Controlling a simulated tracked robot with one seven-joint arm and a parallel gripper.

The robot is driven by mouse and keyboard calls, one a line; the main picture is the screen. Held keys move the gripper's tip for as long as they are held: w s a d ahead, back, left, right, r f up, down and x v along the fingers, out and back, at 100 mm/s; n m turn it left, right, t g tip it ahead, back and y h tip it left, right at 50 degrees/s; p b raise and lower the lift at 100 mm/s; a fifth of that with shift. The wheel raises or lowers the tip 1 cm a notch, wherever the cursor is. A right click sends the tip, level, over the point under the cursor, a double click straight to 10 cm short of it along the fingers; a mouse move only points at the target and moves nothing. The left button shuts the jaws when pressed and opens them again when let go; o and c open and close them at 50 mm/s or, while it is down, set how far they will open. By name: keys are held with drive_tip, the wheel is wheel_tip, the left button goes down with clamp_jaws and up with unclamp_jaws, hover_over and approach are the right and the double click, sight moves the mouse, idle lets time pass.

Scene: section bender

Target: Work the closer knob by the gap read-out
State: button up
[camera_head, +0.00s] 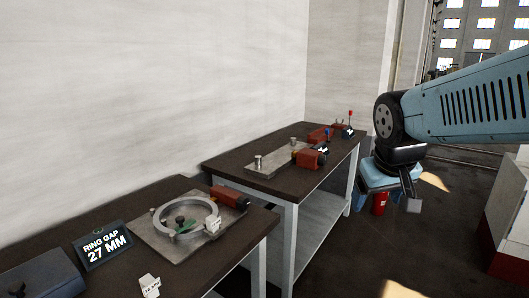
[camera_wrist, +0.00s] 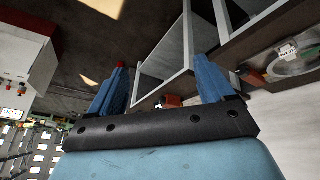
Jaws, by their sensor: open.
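The gap read-out (camera_head: 104,247) stands on the near table and reads "RING GAP 27 MM". To its right a grey metal ring (camera_head: 160,222) lies on a flat plate (camera_head: 150,238), with a green part inside it and a small white label on it. A red unit (camera_head: 228,196) with a dark round end sits at the plate's far right corner; I cannot tell if that end is the closer knob. The ring also shows in the wrist view (camera_wrist: 277,66). My gripper (camera_head: 408,193) is open and empty, out over the floor right of the tables; its fingers are spread in the wrist view (camera_wrist: 163,80).
A dark box (camera_head: 42,277) and a small white tag (camera_head: 149,286) lie on the near table. The far table (camera_head: 235,160) bears another plate with pegs, red units and a small lever. A white cabinet (camera_head: 510,220) is at right.

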drive_tip(key=s+r+m+y, duration=0.1)
drive_tip(key=s, duration=0.5)
drive_tip(key=shift+d+r, duration=0.2)
drive_tip(key=shift+r, duration=0.2)
drive_tip(key=shift+w, duration=0.15)
idle(0.7)
